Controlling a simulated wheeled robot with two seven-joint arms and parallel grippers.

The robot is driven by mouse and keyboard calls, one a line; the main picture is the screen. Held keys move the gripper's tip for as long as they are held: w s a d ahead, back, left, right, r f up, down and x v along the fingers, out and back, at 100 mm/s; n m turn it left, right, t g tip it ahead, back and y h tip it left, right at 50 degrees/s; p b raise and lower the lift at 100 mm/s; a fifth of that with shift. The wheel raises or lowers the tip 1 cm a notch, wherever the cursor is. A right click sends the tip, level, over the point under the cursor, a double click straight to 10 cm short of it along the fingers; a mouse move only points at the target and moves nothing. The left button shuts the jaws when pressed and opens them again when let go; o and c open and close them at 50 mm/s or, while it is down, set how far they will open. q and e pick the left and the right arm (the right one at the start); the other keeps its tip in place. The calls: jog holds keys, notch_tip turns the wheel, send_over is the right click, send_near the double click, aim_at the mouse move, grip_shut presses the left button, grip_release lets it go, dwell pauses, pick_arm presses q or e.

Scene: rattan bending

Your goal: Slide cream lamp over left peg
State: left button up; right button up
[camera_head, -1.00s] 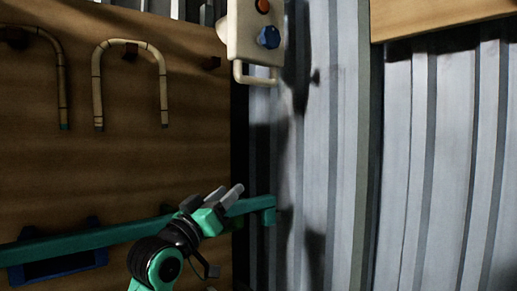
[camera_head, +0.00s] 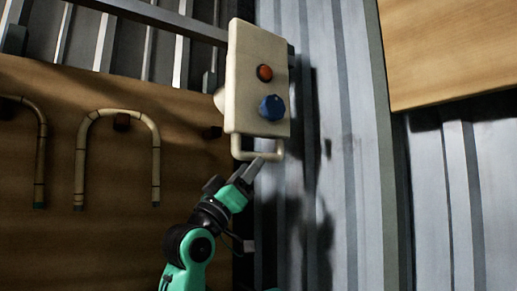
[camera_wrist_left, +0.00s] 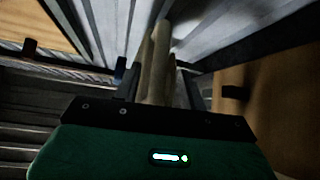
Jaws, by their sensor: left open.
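A cream box (camera_head: 258,85) with a red knob and a blue knob hangs near the top centre of the head view. It is the only cream fixture in view, but I cannot tell that it is a lamp. A cream loop handle (camera_head: 278,150) juts from its bottom. My left gripper (camera_head: 256,168) is open, with its fingertips at the handle's lower edge; contact is unclear. In the left wrist view, a cream bar (camera_wrist_left: 154,65) shows ahead of the gripper. Small dark pegs (camera_head: 122,121) stick out of the wooden board. My right gripper is not in view.
The wooden board (camera_head: 105,235) on the left carries bent rattan hoops (camera_head: 156,172). A metal rail (camera_head: 165,14) crosses above the board. Corrugated metal wall (camera_head: 350,150) stands on the right, with a wooden panel (camera_head: 450,55) at top right.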

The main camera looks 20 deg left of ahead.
pick_arm(q)
jog(key=p+x, duration=0.1)
jog(key=x, duration=0.3)
jog(key=shift+s+r, duration=0.1)
jog(key=shift+r, duration=0.05)
jog(key=shift+w+r, duration=0.1)
jog(key=shift+w, duration=0.1)
jog(key=shift+w+d, duration=0.1)
grip_shut()
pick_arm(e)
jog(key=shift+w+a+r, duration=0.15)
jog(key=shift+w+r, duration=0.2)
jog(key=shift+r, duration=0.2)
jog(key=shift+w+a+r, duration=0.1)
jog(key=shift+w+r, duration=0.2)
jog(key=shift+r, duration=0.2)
